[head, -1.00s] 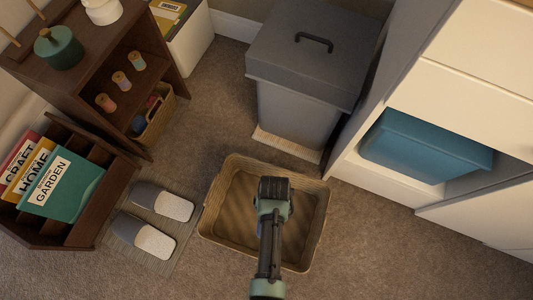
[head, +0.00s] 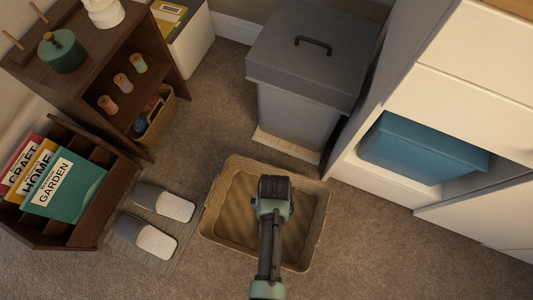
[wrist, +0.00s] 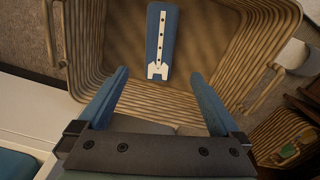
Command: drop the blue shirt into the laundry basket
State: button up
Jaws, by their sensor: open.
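The laundry basket (head: 212,235) is a tan, ribbed, open-topped basket on the carpet, below and around my gripper in the head view. It also fills the upper part of the wrist view (wrist: 235,95). The blue shirt (wrist: 153,40) shows in the wrist view as a narrow folded blue piece with a white buttoned strip and collar. It appears inside the basket, beyond my fingertips and apart from them. My gripper (wrist: 158,76) is open, with nothing between its two blue fingers. In the head view my gripper (head: 274,190) is over the basket, and the arm hides the shirt.
A grey lidded bin (head: 300,110) stands behind the basket. A white cabinet with a blue box (head: 420,150) is at the right. Slippers (head: 150,220) lie on a mat to the left, beside a dark rack of folders (head: 65,185) and a shelf (head: 90,75). Carpet is clear at the lower right.

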notch_tip(320, 180, up, 10)
jog(key=p, duration=0.5)
